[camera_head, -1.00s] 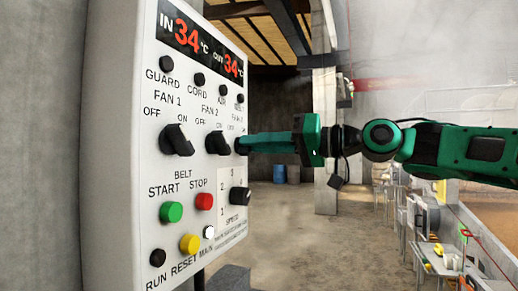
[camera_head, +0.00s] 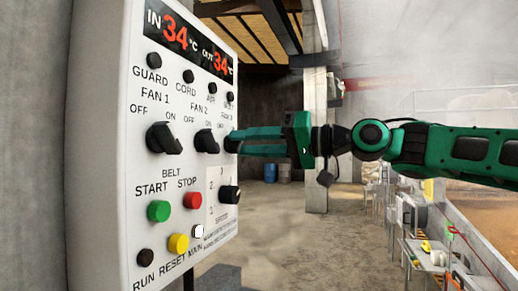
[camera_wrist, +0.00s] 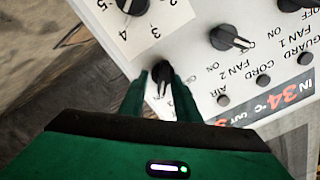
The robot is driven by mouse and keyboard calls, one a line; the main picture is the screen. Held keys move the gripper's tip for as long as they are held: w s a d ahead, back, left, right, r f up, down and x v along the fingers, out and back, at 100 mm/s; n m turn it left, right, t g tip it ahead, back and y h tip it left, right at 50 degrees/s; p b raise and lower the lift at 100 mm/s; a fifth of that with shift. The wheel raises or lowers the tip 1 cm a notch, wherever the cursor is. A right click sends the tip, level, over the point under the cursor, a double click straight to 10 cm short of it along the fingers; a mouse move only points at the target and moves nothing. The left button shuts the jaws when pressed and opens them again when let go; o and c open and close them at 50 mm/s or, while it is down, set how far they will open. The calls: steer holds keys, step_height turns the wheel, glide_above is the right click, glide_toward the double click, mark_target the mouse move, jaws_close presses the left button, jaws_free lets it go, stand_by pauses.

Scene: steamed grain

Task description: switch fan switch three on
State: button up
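The control panel (camera_head: 140,215) fills the left of the head view. The fan switch three knob (camera_wrist: 162,72) is a black rotary knob, seen between my fingers in the wrist view and mostly hidden by them in the head view. My gripper (camera_head: 232,142) has its two fingers closed around this knob, one on each side, as the wrist view also shows (camera_wrist: 162,82). The knob's white mark points at a different angle from that of the fan 2 knob (camera_wrist: 228,38). The fan 3 label is largely hidden.
The fan 2 knob stands close left of my fingertips in the head view. The fan 1 knob (camera_head: 162,138), green button (camera_head: 158,211), red button (camera_head: 192,201) and speed knob (camera_head: 229,194) are on the same panel. Open floor (camera_head: 285,240) lies right of it.

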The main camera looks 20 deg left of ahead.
steer(key=d, duration=1)
steer(key=shift+s+d, duration=0.25)
steer(key=shift+d, duration=0.05)
steer(key=shift+f, duration=0.1)
